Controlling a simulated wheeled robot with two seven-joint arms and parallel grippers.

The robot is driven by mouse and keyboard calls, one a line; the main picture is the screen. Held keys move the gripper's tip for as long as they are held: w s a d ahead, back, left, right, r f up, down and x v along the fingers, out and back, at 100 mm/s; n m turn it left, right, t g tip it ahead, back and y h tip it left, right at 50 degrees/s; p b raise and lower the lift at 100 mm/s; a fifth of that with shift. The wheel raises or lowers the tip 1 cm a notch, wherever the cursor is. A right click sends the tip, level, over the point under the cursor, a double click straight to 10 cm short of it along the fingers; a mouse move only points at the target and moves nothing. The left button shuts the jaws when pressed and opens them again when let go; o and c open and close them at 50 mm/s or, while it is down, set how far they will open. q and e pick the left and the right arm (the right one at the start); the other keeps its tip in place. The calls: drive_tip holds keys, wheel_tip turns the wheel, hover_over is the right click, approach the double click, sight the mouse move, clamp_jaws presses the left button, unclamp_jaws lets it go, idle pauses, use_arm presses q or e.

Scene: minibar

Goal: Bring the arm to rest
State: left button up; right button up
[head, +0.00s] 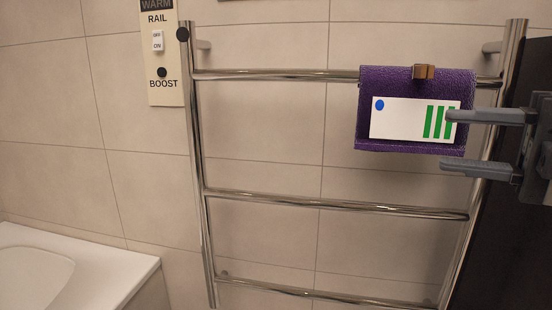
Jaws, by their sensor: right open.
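My right gripper (458,141) comes in from the right edge with its two grey fingers apart, one above the other. Its upper fingertip overlaps the right end of a white card (400,118) in the picture; I cannot tell whether they touch. The card has a blue dot and green stripes and lies against a purple towel (375,84). The towel hangs over the top rung of a chrome rail (270,75), with a small brown clip (424,72) at its top. My left gripper is not in view.
A switch panel (160,70) marked "RAIL" and "BOOST" is on the tiled wall left of the rail. A white basin or tub edge (110,266) is at the lower left. A dark panel (505,245) stands at the right. The space before the lower rungs looks clear.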

wheel_tip(320, 180, down, 30)
drive_tip(key=w+a+m+t+h+b, duration=0.15)
drive_tip(key=m+t+h, duration=0.25)
drive_tip(key=m, duration=0.6)
drive_tip(key=m+t+h+b, duration=0.2)
drive_tip(key=m+t+h, duration=0.15)
drive_tip(key=m, duration=0.75)
drive_tip(key=s+a+f+m+g+b, duration=0.1)
drive_tip(key=s+a+f+m+g, duration=0.3)
drive_tip(key=s+a+f+m, duration=0.55)
use_arm(q)
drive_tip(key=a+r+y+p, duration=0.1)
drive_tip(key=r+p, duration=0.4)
drive_tip(key=p, duration=0.6)
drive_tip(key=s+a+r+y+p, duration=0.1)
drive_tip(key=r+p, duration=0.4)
drive_tip(key=p, duration=0.6)
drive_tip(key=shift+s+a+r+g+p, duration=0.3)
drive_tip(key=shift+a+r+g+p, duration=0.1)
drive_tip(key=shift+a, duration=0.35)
use_arm(e)
wheel_tip(320, 180, up, 8)
drive_tip(key=s+d+n+g+h, duration=0.1)
drive_tip(key=s+d+h, duration=0.1)
drive_tip(key=h, duration=0.2)
drive_tip(key=shift+r+n+g, duration=0.15)
drive_tip(key=shift+n+g, duration=0.2)
